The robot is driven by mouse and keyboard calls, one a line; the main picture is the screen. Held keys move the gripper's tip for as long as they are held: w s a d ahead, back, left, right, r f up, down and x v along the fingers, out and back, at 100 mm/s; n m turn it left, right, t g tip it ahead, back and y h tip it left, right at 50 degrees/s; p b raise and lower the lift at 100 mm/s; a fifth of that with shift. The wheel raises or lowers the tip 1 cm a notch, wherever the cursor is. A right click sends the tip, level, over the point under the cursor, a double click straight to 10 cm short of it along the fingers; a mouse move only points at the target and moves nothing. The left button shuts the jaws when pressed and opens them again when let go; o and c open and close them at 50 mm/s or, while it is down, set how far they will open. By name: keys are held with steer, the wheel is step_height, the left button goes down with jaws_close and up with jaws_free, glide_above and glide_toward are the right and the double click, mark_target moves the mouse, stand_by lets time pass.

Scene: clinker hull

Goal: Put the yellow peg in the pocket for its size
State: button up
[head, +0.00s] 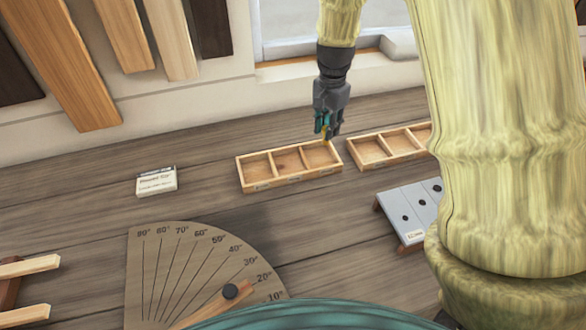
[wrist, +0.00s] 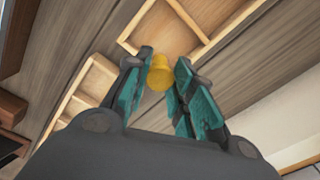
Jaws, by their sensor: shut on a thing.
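My gripper (head: 327,127) is shut on the yellow peg (head: 325,134), held between its teal fingers. In the wrist view the peg (wrist: 160,73) shows its rounded end between the fingertips (wrist: 164,62). In the head view the gripper hangs at the back right of a wooden tray (head: 290,181) with three pockets, near its right pocket. The peg appears to be above the tray, but its exact height is unclear. This tray also shows at the top of the wrist view (wrist: 199,52). The labels on the tray front are too small to read.
A second divided wooden tray (head: 391,162) stands to the right, partly behind my arm. Bare planks surround the trays.

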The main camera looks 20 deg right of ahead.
steer(key=shift+f, duration=0.3)
steer(key=o, duration=0.8)
steer(key=shift+r, duration=0.1)
step_height(320, 180, up, 12)
steer(key=shift+f, duration=0.1)
stand_by(0.4)
